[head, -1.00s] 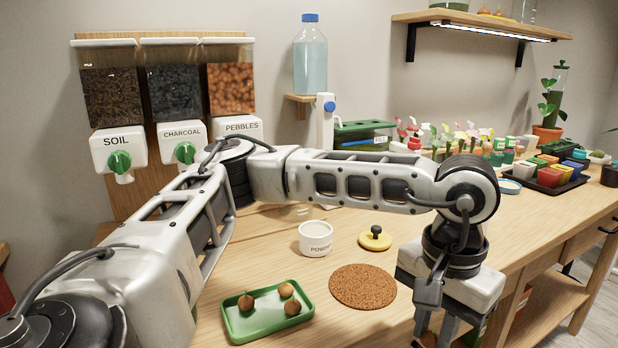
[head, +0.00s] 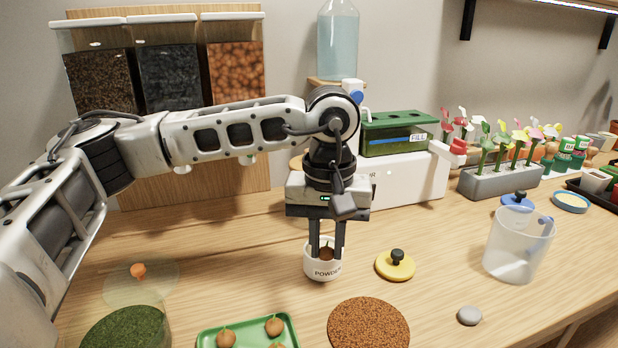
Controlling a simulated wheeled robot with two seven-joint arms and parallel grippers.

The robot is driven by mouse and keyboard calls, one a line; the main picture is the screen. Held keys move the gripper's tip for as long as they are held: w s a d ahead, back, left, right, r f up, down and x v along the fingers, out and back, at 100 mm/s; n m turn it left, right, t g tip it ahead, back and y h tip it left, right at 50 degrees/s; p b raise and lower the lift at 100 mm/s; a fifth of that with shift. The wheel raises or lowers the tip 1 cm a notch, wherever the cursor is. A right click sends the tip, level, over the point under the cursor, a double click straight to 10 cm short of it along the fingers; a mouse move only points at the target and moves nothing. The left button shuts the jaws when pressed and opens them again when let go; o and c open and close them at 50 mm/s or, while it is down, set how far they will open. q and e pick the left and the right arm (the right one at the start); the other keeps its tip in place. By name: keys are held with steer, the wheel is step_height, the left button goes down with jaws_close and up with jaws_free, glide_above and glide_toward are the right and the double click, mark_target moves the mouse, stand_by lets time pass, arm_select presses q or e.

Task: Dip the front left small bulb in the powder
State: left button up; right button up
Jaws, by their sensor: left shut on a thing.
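My left gripper (head: 327,250) points straight down over the white powder pot (head: 318,275), with its fingertips at the pot's mouth. It is shut on a small brown bulb (head: 327,255), which sits within the pot's rim between the fingers. The powder itself is hidden, so I cannot tell how deep the bulb sits in it. The green tray (head: 207,334) at the bottom edge holds more small brown bulbs (head: 274,326) and is partly cut off. My right gripper is not in view.
A yellow lid (head: 395,267) lies right of the pot, with a brown round mat (head: 368,328) in front. A clear beaker (head: 512,250) and a grey stone (head: 469,315) stand further right. A green mossy round (head: 125,335) is at left. Bare table surrounds the pot.

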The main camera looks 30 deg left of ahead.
mark_target(324, 237)
arm_select(q)
step_height(324, 237, up, 4)
steer(key=w+a+n+p, duration=0.2)
steer(key=w+n, duration=0.1)
steer(key=n, duration=0.1)
steer(key=f+b, duration=0.3)
steer(key=shift+w+a+f+n, duration=0.25)
steer(key=shift+f+n, duration=0.1)
steer(key=shift+n, duration=0.05)
steer(key=shift+f+b, duration=0.55)
steer(key=shift+f, duration=0.35)
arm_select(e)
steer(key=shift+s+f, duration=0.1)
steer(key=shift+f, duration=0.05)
arm_select(q)
steer(key=shift+f+b, duration=0.55)
steer(key=shift+f, duration=0.05)
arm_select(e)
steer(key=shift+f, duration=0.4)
arm_select(q)
steer(key=shift+r, duration=0.15)
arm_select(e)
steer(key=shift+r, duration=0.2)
